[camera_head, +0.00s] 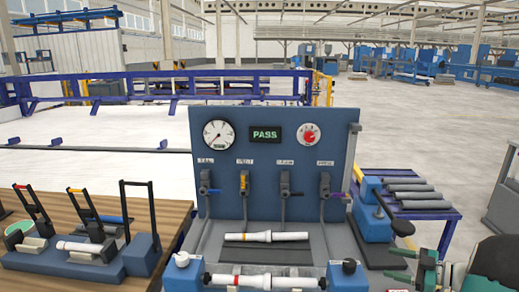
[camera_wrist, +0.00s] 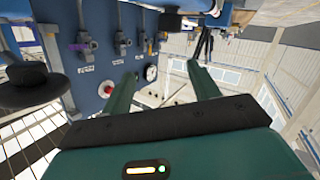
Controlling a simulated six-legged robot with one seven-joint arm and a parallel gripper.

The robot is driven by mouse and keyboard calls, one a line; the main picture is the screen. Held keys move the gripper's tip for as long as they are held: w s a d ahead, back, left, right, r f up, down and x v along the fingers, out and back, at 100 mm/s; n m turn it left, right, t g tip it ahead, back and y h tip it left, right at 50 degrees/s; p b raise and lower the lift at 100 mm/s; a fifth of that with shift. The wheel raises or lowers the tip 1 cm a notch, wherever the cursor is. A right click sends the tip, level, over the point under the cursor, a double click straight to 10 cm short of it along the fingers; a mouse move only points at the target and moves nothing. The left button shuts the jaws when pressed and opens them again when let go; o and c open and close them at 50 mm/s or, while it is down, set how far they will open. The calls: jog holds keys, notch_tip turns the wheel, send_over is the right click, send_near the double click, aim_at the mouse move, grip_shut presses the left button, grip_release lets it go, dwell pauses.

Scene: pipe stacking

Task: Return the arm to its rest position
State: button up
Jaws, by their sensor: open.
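My gripper (camera_head: 418,268) is at the lower right of the head view, to the right of the test bench. Its green fingers also show in the wrist view (camera_wrist: 162,76), spread apart with nothing between them. Much of the arm is cut off by the frame edge. The blue test panel (camera_head: 265,190) stands in the middle, with a gauge, a red knob and a display reading PASS. A white pipe with a yellow band (camera_head: 266,236) lies on the bench, and a white pipe with red bands (camera_head: 265,281) lies across the front fixture.
A wooden table (camera_head: 150,193) at left carries a clamp fixture (camera_head: 70,265) holding another white piece. A blue stand (camera_head: 372,215) and a rack of grey pipes (camera_head: 410,192) are close to my gripper at right. Open pale floor lies behind, past a blue railing.

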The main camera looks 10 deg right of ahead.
jog(key=w+a+r+m+t+h, duration=0.1)
jog(key=w+a+r+t+h, duration=0.1)
jog(key=w+a+r+h, duration=0.3)
jog(key=w+r+m+t+h, duration=0.1)
jog(key=w+r+m+h, duration=0.1)
jog(key=w+r, duration=0.45)
jog(key=s+a+r+m+h, duration=0.2)
jog(key=a+r+m+h, duration=0.3)
jog(key=a+r+h, duration=0.3)
jog(key=s+a+f+m+g+y, duration=0.1)
jog(key=s+a+f+g, duration=0.3)
jog(key=s+a, duration=0.7)
jog(key=s+a+f+m+g+y, duration=0.2)
jog(key=s+a+g, duration=0.3)
jog(key=s+a, duration=0.7)
jog(key=s+f+y, duration=0.1)
jog(key=s, duration=0.2)
jog(key=shift+a+f+m+y, duration=0.3)
jog(key=shift+f, duration=0.1)
